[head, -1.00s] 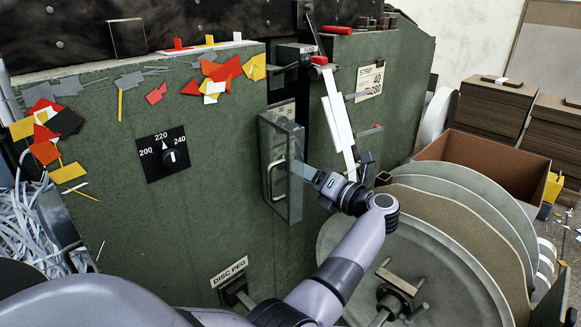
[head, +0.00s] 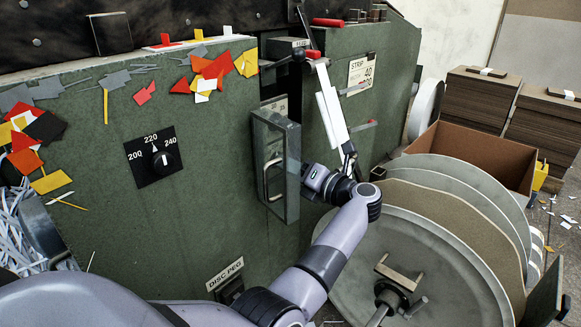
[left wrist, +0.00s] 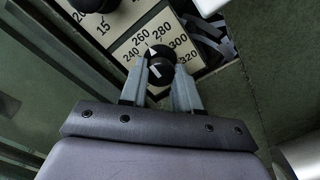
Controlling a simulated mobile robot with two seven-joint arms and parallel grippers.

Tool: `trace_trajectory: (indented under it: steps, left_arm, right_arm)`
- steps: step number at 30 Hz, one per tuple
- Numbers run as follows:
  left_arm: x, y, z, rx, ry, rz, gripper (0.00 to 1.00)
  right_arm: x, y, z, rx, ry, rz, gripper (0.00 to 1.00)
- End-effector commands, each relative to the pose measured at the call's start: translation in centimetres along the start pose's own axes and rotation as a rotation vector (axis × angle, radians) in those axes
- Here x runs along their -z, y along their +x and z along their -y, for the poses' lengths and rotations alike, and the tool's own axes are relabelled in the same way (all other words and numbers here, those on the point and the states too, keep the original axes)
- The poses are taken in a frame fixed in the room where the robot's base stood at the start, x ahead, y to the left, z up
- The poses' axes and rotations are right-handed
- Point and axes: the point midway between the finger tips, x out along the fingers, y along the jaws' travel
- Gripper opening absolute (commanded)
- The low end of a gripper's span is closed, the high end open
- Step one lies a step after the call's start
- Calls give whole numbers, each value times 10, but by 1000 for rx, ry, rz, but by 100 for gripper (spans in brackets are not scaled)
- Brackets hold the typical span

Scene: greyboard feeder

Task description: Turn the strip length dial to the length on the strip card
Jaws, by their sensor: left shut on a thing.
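The strip card (head: 361,70) is on the green machine in the head view. It reads STRIP with a large 40; its smaller print is unclear. In the left wrist view a black dial knob (left wrist: 161,66) sits on a pale scale plate marked 240, 260, 280, 300 and 320. White marks show on its face and at its upper-left edge, near 260; the exact setting is unclear. My left gripper (left wrist: 158,82) is shut on this knob, one finger on each side. In the head view its fingertips are hidden behind the glazed door. My right gripper is not in view.
The open glazed door (head: 277,165) with its handle stands beside my left wrist. Another black dial (head: 152,156), marked 200, 220 and 240, is on the machine's left face. Large grey discs (head: 440,262) and a cardboard box (head: 470,160) stand at right.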

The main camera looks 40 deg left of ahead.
Motion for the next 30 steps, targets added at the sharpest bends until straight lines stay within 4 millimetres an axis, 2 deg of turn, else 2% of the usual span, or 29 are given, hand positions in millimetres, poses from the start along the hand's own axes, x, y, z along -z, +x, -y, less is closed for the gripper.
trace_trajectory:
  steps: [14, 30]
  left_arm:
    - [-1, 0, -2, 0, 77, -2, 1]
    - [-2, 0, -2, 1, 469, -1, 1]
  right_arm:
    - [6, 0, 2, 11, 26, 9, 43]
    - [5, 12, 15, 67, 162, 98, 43]
